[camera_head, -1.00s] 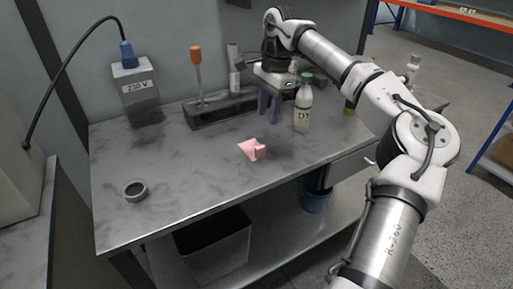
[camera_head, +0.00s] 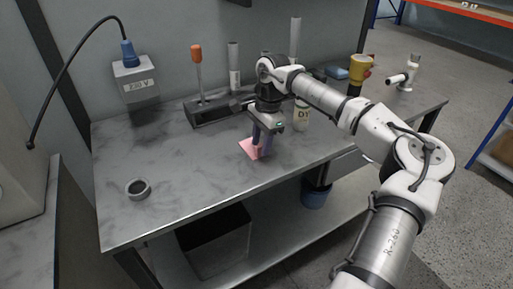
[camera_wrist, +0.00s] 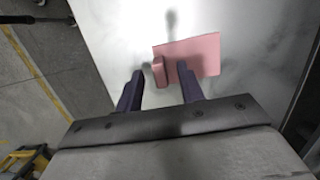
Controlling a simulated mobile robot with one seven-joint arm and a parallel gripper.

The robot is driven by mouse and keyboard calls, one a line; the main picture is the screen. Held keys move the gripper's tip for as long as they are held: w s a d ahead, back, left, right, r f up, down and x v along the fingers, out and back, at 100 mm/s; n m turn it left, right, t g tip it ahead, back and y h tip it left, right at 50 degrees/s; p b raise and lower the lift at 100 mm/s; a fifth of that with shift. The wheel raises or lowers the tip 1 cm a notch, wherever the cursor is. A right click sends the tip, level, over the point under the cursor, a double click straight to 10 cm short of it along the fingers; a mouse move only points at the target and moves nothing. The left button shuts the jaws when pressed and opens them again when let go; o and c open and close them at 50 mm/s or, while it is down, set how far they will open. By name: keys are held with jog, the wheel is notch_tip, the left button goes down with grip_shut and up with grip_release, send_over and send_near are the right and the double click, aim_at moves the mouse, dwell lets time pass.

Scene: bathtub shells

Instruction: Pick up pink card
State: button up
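The pink card (camera_head: 246,147) lies on the grey workbench, with one part folded or raised as a small upright tab. In the wrist view the pink card (camera_wrist: 200,52) shows its flat part at the right and its tab at the left. My gripper (camera_head: 262,148) points down over the card, its purple fingers hiding part of it. In the wrist view the fingers of my gripper (camera_wrist: 160,75) are apart, with the raised tab between and just beyond their tips. I cannot tell whether they touch the card.
A dark rack (camera_head: 215,110) with an orange-topped tool (camera_head: 196,60) stands behind. A labelled bottle (camera_head: 302,115) stands close to the right of my gripper, partly hidden by my arm.

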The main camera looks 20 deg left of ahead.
grip_shut()
